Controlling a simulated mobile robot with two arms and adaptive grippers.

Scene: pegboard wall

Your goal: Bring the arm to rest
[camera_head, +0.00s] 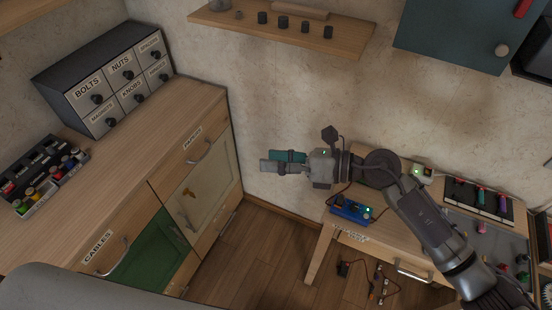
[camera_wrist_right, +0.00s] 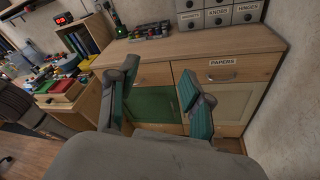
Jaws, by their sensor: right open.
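My right arm comes in from the lower right in the head view. Its right gripper (camera_head: 272,161) points left, held in the air in front of the bare wall between the two worktops. The jaws are open, with one teal-padded finger behind the other. In the right wrist view the two fingers of the gripper (camera_wrist_right: 158,76) are apart with nothing between them. The cabinet front shows beyond them. My left gripper is in neither view.
A wooden cabinet (camera_head: 130,170) with a labelled drawer box (camera_head: 110,80) stands left. Below my right arm is a desk (camera_head: 375,238) with a blue device (camera_head: 350,210) and tools. A shelf (camera_head: 290,28) and a teal wall cabinet (camera_head: 450,35) hang above. Floor (camera_head: 265,255) lies between.

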